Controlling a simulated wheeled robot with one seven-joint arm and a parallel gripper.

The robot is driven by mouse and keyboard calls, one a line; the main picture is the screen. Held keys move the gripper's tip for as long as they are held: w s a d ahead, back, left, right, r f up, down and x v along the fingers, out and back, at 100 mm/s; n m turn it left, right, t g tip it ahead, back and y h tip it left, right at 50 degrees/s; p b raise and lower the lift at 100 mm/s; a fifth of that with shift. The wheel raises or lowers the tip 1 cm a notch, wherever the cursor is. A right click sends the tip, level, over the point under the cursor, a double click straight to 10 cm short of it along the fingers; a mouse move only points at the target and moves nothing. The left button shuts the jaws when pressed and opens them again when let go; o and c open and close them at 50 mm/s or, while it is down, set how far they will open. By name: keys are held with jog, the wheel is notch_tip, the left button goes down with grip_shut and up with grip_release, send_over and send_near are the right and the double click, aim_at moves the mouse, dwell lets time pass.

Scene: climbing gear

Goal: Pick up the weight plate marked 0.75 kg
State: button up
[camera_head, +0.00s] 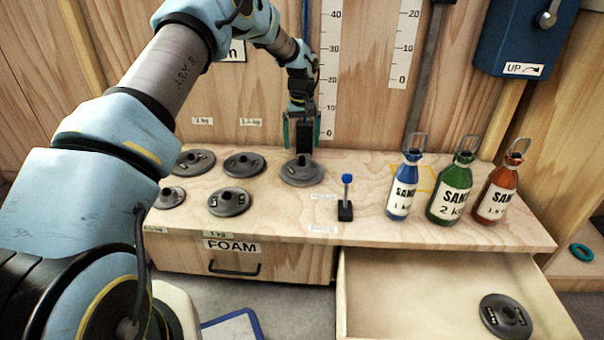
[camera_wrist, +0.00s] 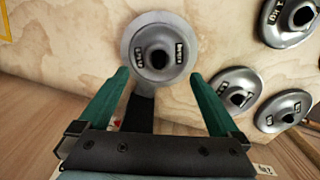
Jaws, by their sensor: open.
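Several grey weight plates with raised hubs lie on the wooden bench. One plate (camera_head: 302,174) lies right below my gripper (camera_head: 302,140); it also shows in the wrist view (camera_wrist: 140,30), just beyond and between the green fingertips (camera_wrist: 160,75). The jaws are open and empty, pointing down at its hub. Others lie to its left: a back-row plate (camera_head: 243,166), a front plate (camera_head: 230,204), a far-left back plate (camera_head: 194,163) and a smaller plate (camera_head: 170,198). Another plate (camera_head: 505,318) lies in the open drawer. The plate markings are too small to read, so I cannot tell which is 0.75 kg.
A small stand with a blue knob (camera_head: 346,200) stands right of the plate under my gripper. Blue (camera_head: 404,187), green (camera_head: 449,192) and red (camera_head: 497,195) sand bottles stand further right. The open drawer (camera_head: 390,300) juts out in front; the FOAM drawer (camera_head: 290,262) is shut.

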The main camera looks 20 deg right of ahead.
aim_at(302, 156)
notch_tip(302, 156, down, 8)
jog(key=b, duration=0.3)
jog(key=shift+w, duration=0.1)
jog(key=shift+c, duration=0.4)
jog(key=shift+d+r, duration=0.1)
grip_shut()
dwell(0.5)
